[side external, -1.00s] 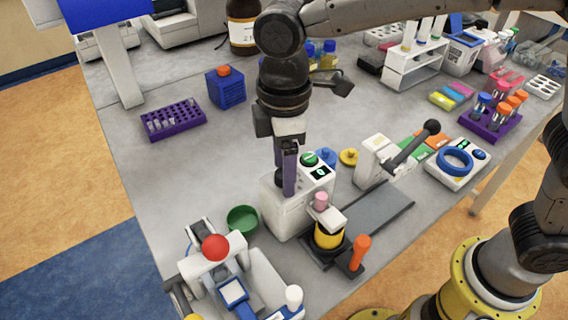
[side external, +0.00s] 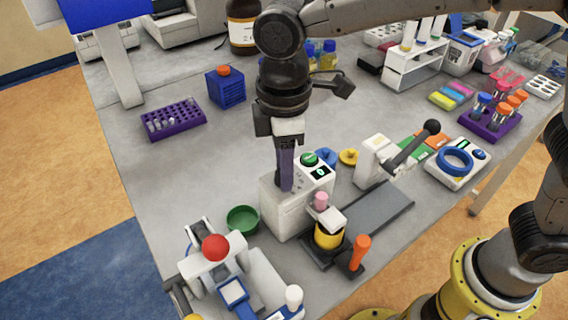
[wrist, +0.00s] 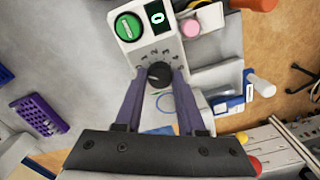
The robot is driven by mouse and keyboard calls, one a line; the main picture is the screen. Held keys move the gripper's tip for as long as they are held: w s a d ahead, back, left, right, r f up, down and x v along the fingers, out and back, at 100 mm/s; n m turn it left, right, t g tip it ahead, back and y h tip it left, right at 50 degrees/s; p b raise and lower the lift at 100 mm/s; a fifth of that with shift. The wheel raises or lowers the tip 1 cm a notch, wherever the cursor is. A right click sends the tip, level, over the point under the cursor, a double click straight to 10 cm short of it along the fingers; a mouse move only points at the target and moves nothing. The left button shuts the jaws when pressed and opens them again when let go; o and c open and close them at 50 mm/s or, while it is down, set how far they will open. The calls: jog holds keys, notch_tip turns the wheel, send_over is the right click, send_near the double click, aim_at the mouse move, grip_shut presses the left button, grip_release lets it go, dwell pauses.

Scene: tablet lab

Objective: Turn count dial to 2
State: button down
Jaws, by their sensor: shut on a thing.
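The count dial (wrist: 160,73) is a small black knob on top of a white machine (wrist: 164,46), with printed marks around it that are too small to read surely. My gripper (wrist: 158,76) has its two purple fingers closed on either side of the dial, pointing down at it. In the side view my gripper (side external: 285,187) stands over the left part of the white machine (side external: 287,216), and its fingers hide the dial there. The machine also has a green round knob (wrist: 128,27) and a small dark display (wrist: 157,16) with a green figure that looks like 0.
A green bowl (side external: 243,219) stands just left of the machine. A yellow-banded container (side external: 328,236) and an orange-handled piece (side external: 360,252) stand close in front. A device with a red ball (side external: 215,248) is at the lower left. Bare table lies behind the machine.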

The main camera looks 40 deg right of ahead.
jog(key=m, duration=0.5)
jog(key=shift+m, duration=0.3)
jog(key=m, duration=0.5)
jog(key=shift+m, duration=0.3)
jog(key=shift+r, duration=0.1)
jog(key=c, duration=0.5)
grip_release()
notch_tip(320, 180, up, 14)
dwell(0.5)
